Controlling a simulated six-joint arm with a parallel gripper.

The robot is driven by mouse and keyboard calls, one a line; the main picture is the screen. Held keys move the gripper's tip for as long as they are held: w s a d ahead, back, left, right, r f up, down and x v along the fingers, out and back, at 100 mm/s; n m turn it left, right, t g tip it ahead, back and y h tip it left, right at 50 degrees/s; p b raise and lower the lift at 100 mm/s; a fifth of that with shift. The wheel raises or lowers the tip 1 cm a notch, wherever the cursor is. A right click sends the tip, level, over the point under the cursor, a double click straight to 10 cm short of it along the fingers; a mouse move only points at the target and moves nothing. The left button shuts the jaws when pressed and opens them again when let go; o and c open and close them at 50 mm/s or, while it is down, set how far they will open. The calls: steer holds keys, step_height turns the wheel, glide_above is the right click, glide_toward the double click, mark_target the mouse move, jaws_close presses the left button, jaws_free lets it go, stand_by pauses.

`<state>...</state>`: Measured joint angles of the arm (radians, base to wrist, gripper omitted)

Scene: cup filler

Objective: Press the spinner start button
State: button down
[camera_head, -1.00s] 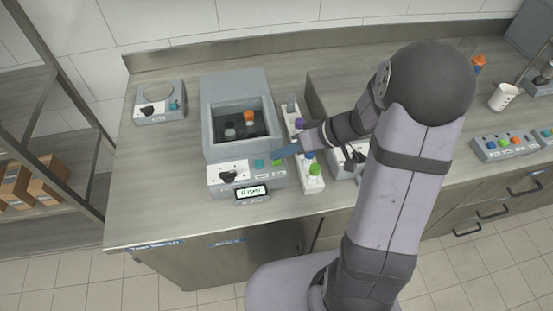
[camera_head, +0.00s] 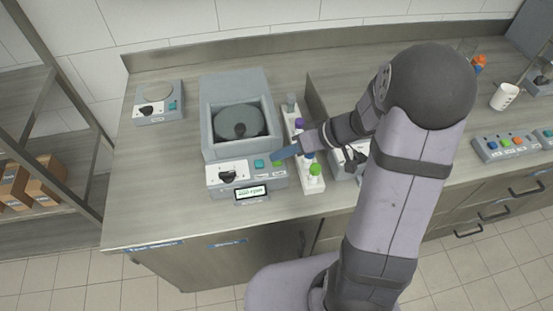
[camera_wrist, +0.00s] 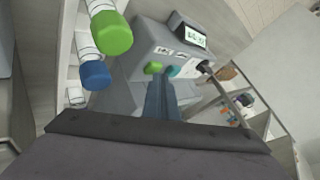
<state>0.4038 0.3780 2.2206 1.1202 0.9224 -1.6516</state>
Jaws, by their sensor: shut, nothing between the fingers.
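The spinner (camera_head: 208,140) is a grey box with an open-topped well on the left part of the bench. Its rotor (camera_head: 236,118) shows as a smooth dark disc with no separate tubes visible. The front panel carries a black dial (camera_head: 233,174), a teal button (camera_head: 259,163) and a green button (camera_head: 278,162). The display (camera_head: 250,192) is lit green with a blurred reading. My gripper (camera_head: 278,155) is shut and empty, its blue fingertips just above the green button. In the wrist view the fingers (camera_wrist: 160,95) point at the panel beside the green button (camera_wrist: 153,67); contact cannot be told.
A white rack of capped tubes (camera_head: 300,150) stands close on the spinner's right, with a green cap (camera_wrist: 112,34) and a blue cap (camera_wrist: 95,75) near my fingers. A small grey device (camera_head: 158,103) is at the left. A button panel (camera_head: 510,143) and white cup (camera_head: 503,96) are far right.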

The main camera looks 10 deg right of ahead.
mark_target(281, 162)
steer(key=shift+r, duration=0.1)
steer(key=shift+r+p, duration=0.3)
steer(key=shift+r, duration=0.5)
steer(key=shift+r, duration=0.1)
step_height(281, 162, up, 5)
steer(key=p, duration=0.2)
steer(key=shift+p, duration=0.35)
stand_by(0.9)
